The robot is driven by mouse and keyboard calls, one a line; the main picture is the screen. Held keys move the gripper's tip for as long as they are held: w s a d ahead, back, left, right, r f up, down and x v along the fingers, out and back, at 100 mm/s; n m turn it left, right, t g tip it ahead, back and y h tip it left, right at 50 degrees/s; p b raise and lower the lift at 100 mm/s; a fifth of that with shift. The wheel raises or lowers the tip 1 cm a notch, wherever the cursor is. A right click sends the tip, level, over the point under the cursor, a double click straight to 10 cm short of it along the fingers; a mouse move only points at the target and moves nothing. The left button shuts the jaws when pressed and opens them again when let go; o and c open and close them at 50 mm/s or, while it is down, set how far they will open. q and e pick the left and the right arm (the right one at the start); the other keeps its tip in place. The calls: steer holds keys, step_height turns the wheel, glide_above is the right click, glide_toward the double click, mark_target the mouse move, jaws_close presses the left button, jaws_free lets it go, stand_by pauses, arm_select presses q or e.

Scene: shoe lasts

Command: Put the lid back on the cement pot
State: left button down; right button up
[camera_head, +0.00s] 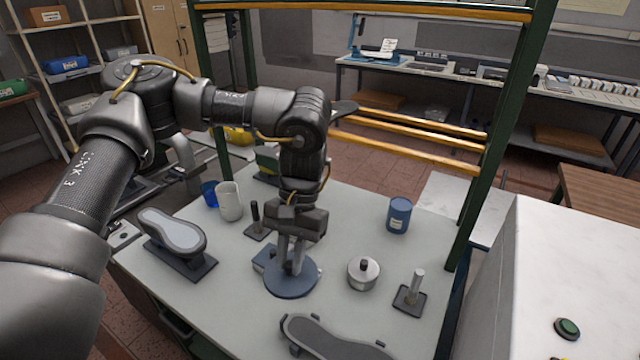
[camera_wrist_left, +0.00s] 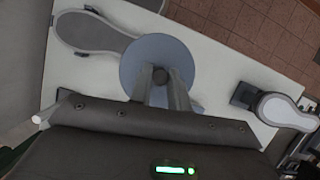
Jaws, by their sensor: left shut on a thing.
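My left gripper (camera_head: 293,268) points down and is shut on the dark knob of a flat, round blue-grey lid (camera_head: 290,284). In the left wrist view, the knob sits between the fingertips (camera_wrist_left: 160,78) and the lid (camera_wrist_left: 138,50) spreads out around it. I cannot tell whether the lid touches anything beneath it. A round metal pot (camera_head: 363,276) with a dark knob-like piece on top stands apart, just right of the lid. My right gripper is not in view.
A shoe last (camera_head: 176,236) stands left; another (camera_head: 330,342) lies at the front. A peg stand (camera_head: 411,298) stands right of the pot. A white cup (camera_head: 229,202) and blue cup (camera_head: 209,193) stand back left.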

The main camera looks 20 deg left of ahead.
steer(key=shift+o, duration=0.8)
arm_select(q)
steer(key=shift+w+d+m, duration=0.1)
steer(key=shift+w+m, duration=0.3)
steer(key=shift+m, duration=0.2)
steer(key=w+f+m+t+y+p, duration=0.25)
steer(key=w+m+t+y, duration=0.2)
steer(key=w+m, duration=1.1)
steer(key=w+a+f+m+t+h+p, duration=0.1)
steer(key=w+a+m, duration=0.3)
steer(key=m, duration=0.4)
steer(key=w+a+f+m+t+h+p, duration=0.1)
steer(key=w+a+m+t+h+p, duration=0.1)
steer(key=a+m, duration=0.5)
steer(key=w+m+t, duration=0.1)
steer(key=w+m, duration=0.1)
steer(key=shift+w+a+h, duration=0.2)
steer(key=shift+w+h, duration=0.15)
steer(key=shift+w, duration=0.05)
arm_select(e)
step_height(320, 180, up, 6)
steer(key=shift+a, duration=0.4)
arm_select(q)
steer(key=shift+t, duration=0.25)
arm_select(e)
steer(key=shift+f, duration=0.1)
